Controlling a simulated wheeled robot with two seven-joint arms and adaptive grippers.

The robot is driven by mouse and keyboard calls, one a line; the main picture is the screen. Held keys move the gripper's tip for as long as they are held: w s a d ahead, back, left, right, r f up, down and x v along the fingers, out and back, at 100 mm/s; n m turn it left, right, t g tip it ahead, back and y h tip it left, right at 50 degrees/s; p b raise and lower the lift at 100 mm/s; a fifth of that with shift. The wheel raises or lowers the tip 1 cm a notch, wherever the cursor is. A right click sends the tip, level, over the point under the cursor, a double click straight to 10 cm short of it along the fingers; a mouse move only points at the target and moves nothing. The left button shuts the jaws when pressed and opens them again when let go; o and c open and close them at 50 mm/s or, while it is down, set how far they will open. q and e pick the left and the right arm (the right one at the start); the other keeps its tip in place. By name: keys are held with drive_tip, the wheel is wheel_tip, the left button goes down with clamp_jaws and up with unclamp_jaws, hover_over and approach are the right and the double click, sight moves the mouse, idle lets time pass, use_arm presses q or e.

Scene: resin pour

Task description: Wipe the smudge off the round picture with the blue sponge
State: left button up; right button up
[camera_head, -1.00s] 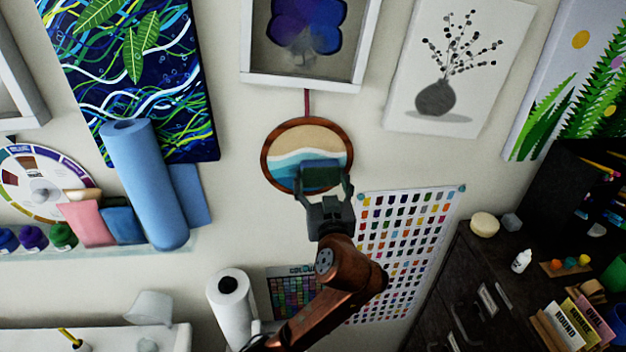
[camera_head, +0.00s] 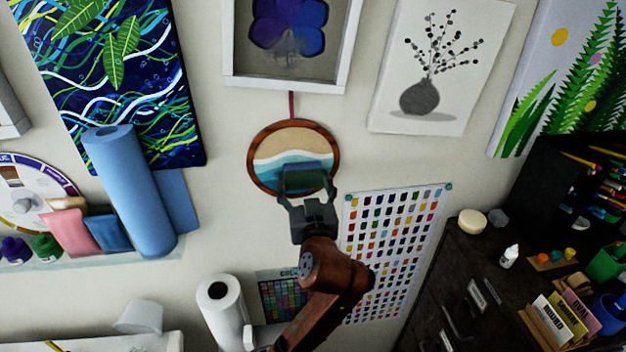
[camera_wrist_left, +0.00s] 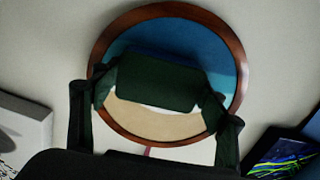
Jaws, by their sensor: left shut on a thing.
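The round picture (camera_head: 280,148) hangs on the wall, with a brown wooden rim and a beach scene of sand and blue water. I see no smudge on the visible part. A blue block (camera_head: 108,233) stands on the shelf beside a pink one (camera_head: 70,232). My right gripper is not in view.
A framed purple flower picture (camera_head: 343,75) hangs just above, with a greyish patch below the flower. A colour chart (camera_head: 392,250) is at lower right. A blue roll (camera_head: 133,195) stands on the shelf (camera_head: 105,262) at left. Bare wall flanks the round picture.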

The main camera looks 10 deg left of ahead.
sight(287, 183)
use_arm(q)
drive_tip(key=shift+s+a+p, duration=0.2)
drive_tip(key=shift+s+a, duration=0.1)
drive_tip(key=shift+a, duration=0.7)
drive_tip(key=shift+s+a+p, duration=0.15)
drive_tip(key=shift+s+a, duration=0.1)
drive_tip(key=shift+a, duration=0.7)
drive_tip(key=shift+s+a+p, duration=0.2)
drive_tip(key=shift+s+a, duration=0.05)
drive_tip(key=shift+a, duration=0.5)
drive_tip(key=shift+s+a+p, duration=0.2)
drive_tip(key=shift+a, duration=0.65)
drive_tip(key=shift+r, duration=0.1)
drive_tip(key=shift+w+d, duration=0.35)
drive_tip(key=shift+d, duration=0.85)
drive_tip(key=shift+w+d, duration=0.35)
drive_tip(key=shift+d, duration=0.85)
drive_tip(key=shift+w+d, duration=0.35)
drive_tip(key=shift+d, duration=0.85)
